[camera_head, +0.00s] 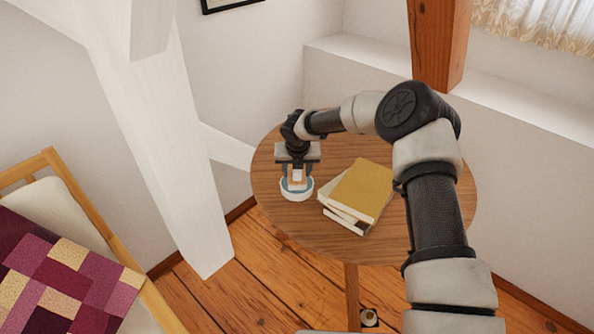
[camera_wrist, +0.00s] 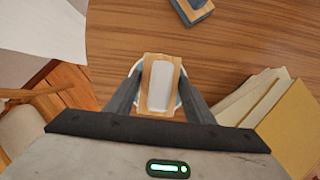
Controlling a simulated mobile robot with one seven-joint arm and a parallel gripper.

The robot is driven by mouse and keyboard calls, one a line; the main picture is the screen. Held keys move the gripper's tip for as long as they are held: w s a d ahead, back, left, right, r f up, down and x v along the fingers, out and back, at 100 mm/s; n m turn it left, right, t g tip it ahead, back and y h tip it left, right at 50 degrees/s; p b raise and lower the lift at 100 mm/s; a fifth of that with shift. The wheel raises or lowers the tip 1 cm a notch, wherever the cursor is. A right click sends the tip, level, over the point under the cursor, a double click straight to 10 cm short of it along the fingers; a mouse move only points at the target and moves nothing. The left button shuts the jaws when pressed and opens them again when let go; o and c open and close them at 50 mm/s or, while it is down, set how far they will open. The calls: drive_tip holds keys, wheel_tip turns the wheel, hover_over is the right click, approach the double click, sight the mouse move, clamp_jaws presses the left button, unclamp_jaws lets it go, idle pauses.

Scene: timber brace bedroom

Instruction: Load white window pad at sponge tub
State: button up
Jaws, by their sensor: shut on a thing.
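My gripper (camera_head: 297,177) is shut on the white window pad (camera_wrist: 160,86), a tan wooden block with a pale rounded white face. The fingers grip it from both sides in the wrist view. The sponge tub (camera_head: 297,194) is a small round white tub with a blue inside, standing at the left part of the round table (camera_head: 420,240). The pad is right over or inside the tub's opening; I cannot tell whether it touches the sponge. In the wrist view the tub's rim (camera_wrist: 136,68) shows behind the pad, mostly hidden by it and the fingers.
A stack of books (camera_head: 358,192) lies close to the right of the tub, also in the wrist view (camera_wrist: 270,110). Another wooden block with a blue-grey face (camera_wrist: 191,10) lies farther off on the table. A white timber brace (camera_head: 165,150) stands left of the table.

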drive_tip(key=shift+f, duration=0.5)
idle(1.2)
drive_tip(key=shift+r+p, duration=2.35)
drive_tip(key=shift+r, duration=1.2)
